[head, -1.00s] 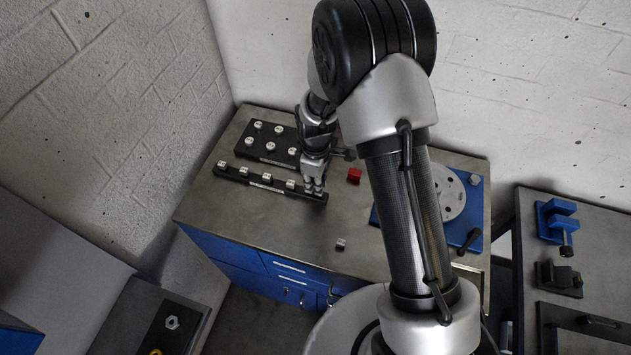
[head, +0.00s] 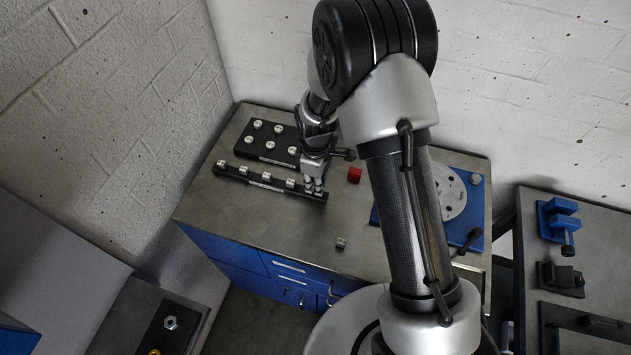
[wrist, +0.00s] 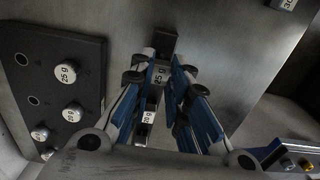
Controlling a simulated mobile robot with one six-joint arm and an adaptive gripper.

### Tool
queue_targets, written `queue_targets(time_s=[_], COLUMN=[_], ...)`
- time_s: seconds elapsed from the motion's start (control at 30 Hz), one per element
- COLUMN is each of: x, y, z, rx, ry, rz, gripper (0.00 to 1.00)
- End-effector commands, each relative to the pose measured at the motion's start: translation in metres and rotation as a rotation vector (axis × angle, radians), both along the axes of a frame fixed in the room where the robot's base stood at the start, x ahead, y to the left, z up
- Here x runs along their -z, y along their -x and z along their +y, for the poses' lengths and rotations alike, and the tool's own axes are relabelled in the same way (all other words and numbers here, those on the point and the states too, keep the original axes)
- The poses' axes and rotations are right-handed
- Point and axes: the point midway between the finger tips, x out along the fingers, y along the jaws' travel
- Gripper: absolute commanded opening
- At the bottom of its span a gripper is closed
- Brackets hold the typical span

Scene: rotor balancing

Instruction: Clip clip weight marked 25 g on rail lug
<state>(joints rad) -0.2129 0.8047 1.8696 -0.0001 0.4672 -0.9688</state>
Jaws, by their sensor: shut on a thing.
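My gripper (wrist: 168,70) is shut on the clip weight marked 25 g (wrist: 160,77), with one finger on each side of it. In the head view my gripper (head: 314,187) is low over the right end of a long dark rail (head: 215,171). Several pale clip weights sit along that rail, including one (head: 290,184) just left of my fingers. In the wrist view the rail's bare end (wrist: 162,43) shows beyond the fingertips, and a 20 g clip weight (wrist: 148,117) shows between the fingers. I cannot tell whether the 25 g weight touches the rail.
A dark block of round weights (head: 270,155) stands behind the rail. A red block (head: 354,175) is to the right. A rotor disc (head: 452,195) sits on a blue base. A small loose weight (head: 341,243) lies near the bench front, with clear bench around it.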

Motion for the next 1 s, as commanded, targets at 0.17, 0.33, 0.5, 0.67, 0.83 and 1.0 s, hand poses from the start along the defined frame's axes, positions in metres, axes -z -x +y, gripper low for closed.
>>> queue_targets(time_s=[0.17,0.33,0.5,0.67,0.83,1.0], x=[0.006,0.010,0.012,0.011,0.011,0.011], y=[0.000,0.000,0.000,0.000,0.000,0.000], z=[0.000,0.000,0.000,0.000,0.000,0.000], rx=[0.000,0.000,0.000,0.000,0.000,0.000], ry=[0.000,0.000,0.000,0.000,0.000,0.000], rz=[0.000,0.000,0.000,0.000,0.000,0.000], gripper=[0.00,0.00,0.19,0.29,0.39,0.39])
